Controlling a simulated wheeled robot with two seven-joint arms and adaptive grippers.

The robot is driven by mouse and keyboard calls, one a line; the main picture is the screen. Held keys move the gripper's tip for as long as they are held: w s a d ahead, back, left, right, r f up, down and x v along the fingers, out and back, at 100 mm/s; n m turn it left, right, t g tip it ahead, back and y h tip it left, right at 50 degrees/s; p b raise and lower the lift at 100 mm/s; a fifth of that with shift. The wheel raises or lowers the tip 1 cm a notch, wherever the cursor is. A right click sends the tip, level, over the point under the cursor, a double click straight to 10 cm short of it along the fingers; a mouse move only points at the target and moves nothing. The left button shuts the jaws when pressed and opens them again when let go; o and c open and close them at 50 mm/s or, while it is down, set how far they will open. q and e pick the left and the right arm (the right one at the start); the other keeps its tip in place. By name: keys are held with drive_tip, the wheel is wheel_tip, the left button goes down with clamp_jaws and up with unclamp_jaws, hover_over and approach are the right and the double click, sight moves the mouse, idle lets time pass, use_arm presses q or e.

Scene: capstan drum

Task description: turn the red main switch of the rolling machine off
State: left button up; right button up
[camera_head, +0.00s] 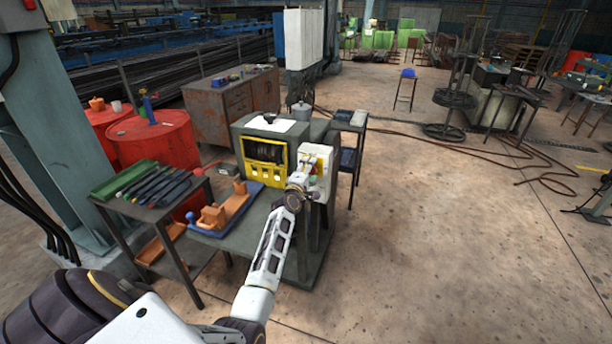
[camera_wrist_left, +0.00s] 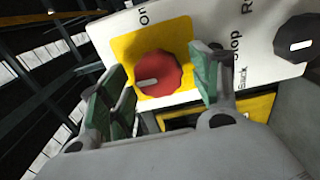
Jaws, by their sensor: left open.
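The red main switch (camera_wrist_left: 160,74) is a round red knob on a yellow plate of the white control panel (camera_wrist_left: 240,35). Its white mark points left in the left wrist view, and "On" is printed above the knob. My left gripper (camera_wrist_left: 165,85) is open, with one green-padded finger on each side of the knob; whether they touch it I cannot tell. In the head view the left gripper (camera_head: 305,172) is at the white panel (camera_head: 321,158) on the right side of the rolling machine (camera_head: 265,150); the knob is hidden there. My right gripper is not in view.
A side table (camera_head: 125,208) with a green tray and dark tools stands left of the machine. Red drums (camera_head: 160,140) stand behind it.

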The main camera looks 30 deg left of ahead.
use_arm(q)
drive_tip(key=v, duration=1.2)
idle(0.5)
drive_tip(key=shift+f, duration=0.1)
idle(0.6)
